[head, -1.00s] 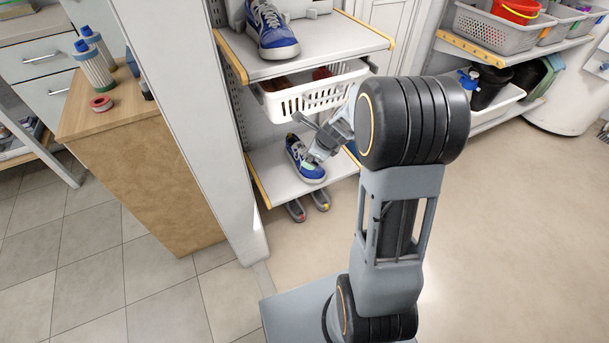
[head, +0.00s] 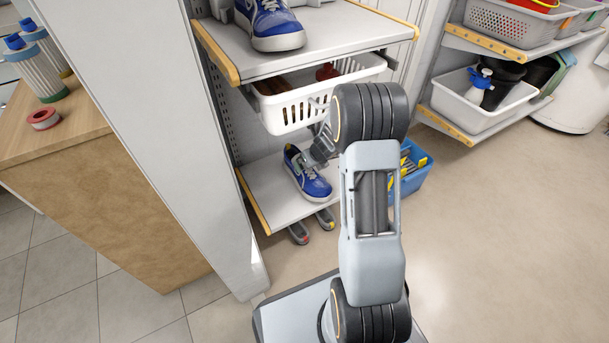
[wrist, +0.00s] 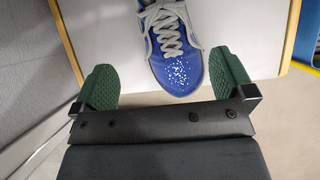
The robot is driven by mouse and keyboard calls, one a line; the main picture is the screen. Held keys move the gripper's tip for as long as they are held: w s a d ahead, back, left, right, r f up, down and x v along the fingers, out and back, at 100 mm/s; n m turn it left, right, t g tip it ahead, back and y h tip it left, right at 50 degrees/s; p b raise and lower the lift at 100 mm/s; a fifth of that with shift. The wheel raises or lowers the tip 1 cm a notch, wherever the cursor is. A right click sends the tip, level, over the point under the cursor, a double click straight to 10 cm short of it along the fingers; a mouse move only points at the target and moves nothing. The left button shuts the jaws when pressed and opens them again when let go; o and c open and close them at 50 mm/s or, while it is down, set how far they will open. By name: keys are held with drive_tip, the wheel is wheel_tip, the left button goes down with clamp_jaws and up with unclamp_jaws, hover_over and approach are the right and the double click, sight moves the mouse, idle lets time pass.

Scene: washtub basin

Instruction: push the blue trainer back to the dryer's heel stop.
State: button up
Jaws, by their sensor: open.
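A blue trainer (head: 308,181) with grey laces sits on the lower white shelf (head: 262,188), its toe towards me. In the wrist view the same trainer (wrist: 172,50) shows its laces and a white-speckled toe; its heel is out of frame. My gripper (wrist: 165,62) is open, with one green-padded finger on each side of the toe and a gap on both sides. In the head view my gripper (head: 321,150) is beside the trainer's upper right side, partly hidden by my arm. I cannot make out a heel stop on this shelf.
A second blue trainer (head: 270,24) stands on the upper shelf (head: 240,62). A white basket (head: 300,108) hangs just above my gripper. A blue crate (head: 415,172) stands right of the lower shelf. A wooden cabinet (head: 100,190) is at left. The floor at right is clear.

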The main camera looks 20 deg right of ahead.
drive_tip(key=x, duration=0.1)
drive_tip(key=b+x, duration=0.1)
drive_tip(key=x, duration=0.1)
drive_tip(key=b+x, duration=0.1)
drive_tip(key=x, duration=0.1)
drive_tip(key=shift+d+f, duration=0.25)
drive_tip(key=shift+d, duration=0.05)
drive_tip(key=shift+b+x, duration=1.45)
drive_tip(key=shift+x, duration=1.4)
drive_tip(key=shift+w, duration=0.1)
drive_tip(key=c, duration=0.9)
drive_tip(key=shift+c, duration=0.4)
drive_tip(key=shift+r, duration=0.15)
